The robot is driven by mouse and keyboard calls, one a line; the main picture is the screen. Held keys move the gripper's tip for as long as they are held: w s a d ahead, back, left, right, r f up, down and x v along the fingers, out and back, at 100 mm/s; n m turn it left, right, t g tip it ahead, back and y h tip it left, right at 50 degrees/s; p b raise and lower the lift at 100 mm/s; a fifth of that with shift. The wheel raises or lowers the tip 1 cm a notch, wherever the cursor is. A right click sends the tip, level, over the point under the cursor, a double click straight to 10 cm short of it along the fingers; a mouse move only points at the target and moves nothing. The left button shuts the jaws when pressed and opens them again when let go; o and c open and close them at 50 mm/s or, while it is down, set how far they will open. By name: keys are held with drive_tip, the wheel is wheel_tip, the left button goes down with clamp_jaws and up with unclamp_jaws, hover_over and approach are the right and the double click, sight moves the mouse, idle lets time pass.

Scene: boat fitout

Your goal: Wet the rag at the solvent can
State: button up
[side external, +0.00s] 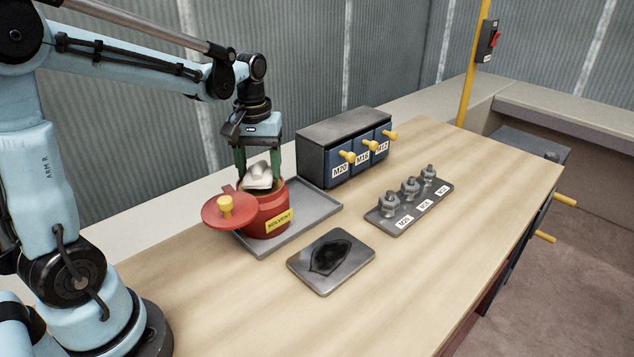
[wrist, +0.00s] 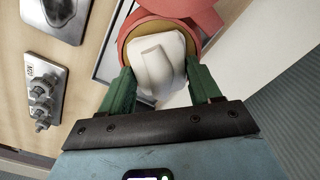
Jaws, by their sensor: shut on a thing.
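The red solvent can (side external: 267,218) stands on a grey tray with its yellow label facing front. Its round red lid (side external: 229,210) with a yellow knob is swung open to the left side. My gripper (side external: 259,172) is over the can's open mouth, fingers pointing down. Its green fingers are shut on the white rag (side external: 258,176), which sits at the mouth opening. In the wrist view the rag (wrist: 158,68) lies between the two fingers, with the can's red rim (wrist: 127,38) around and behind it. I cannot tell how deep the rag reaches into the can.
The grey tray (side external: 322,212) lies under the can. A drawer cabinet (side external: 318,135) with yellow knobs stands behind right. A plate with a dark patch (side external: 332,287) lies in front. A rack of labelled fittings (side external: 409,219) is to the right. The front bench top is clear.

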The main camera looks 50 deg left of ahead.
sight(259, 164)
drive_tip(key=shift+f, duration=0.6)
idle(1.5)
drive_tip(key=shift+r, duration=0.15)
drive_tip(key=shift+r, duration=3.45)
